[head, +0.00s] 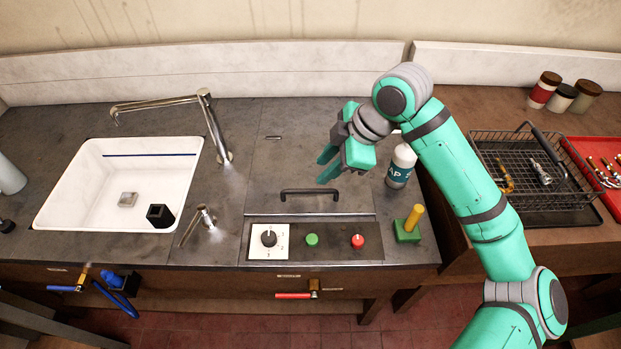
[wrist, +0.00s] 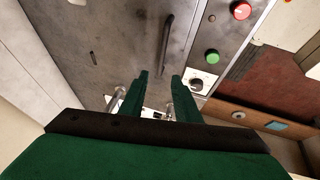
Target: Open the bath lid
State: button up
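The bath lid (head: 288,160) is a dark grey flat panel set in the counter, and it lies closed. Its black bar handle (head: 309,193) runs along the front part of the lid. In the wrist view the handle (wrist: 166,45) stands beyond my fingertips. My gripper (head: 325,165) is teal and hangs above the lid, up and slightly right of the handle in the head view. In the wrist view its two fingers (wrist: 159,78) are apart with nothing between them.
A control panel with a dial (head: 268,238), green button (head: 312,240) and red button (head: 358,241) lies in front of the lid. A white bottle (head: 401,165) and a yellow-handled green block (head: 409,225) stand right. A white sink (head: 75,190) is left; a wire basket (head: 520,165) is far right.

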aim_at(307, 190)
jog(key=x, duration=1)
jog(key=shift+s+d+f, duration=0.1)
jog(key=shift+d+f, duration=0.15)
jog(key=shift+f, duration=0.2)
jog(key=shift+c, duration=0.5)
grip_shut()
